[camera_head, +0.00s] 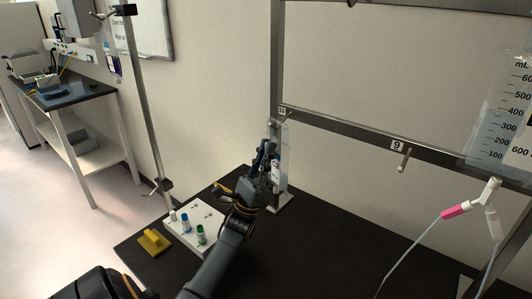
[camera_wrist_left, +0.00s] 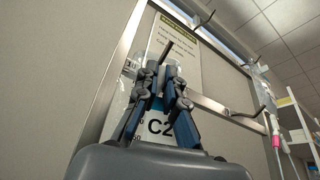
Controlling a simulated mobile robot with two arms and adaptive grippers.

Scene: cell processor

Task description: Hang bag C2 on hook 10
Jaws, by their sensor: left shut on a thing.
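Bag C2 (camera_head: 283,158) is a clear bag with a white label, upright beside the metal post in the head view. Its C2 label (camera_wrist_left: 160,127) shows behind the fingers in the left wrist view. My left gripper (camera_head: 268,152) is shut on the bag's upper part, just below the plate numbered 10. In the left wrist view its fingertips (camera_wrist_left: 164,74) are close together. Hook 10 (camera_head: 289,117) sticks out from the frame above the gripper; its dark rod (camera_wrist_left: 167,50) appears at the fingertips in the wrist view. I cannot tell whether the bag touches the hook. My right gripper is out of view.
Hook 9 (camera_head: 405,158) is empty on the crossbar to the right. A large graduated bag (camera_head: 503,110) with a pink-clamped tube hangs at the far right. A white rack (camera_head: 196,229) with coloured vials and a yellow object (camera_head: 154,242) sit on the black table (camera_head: 325,250).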

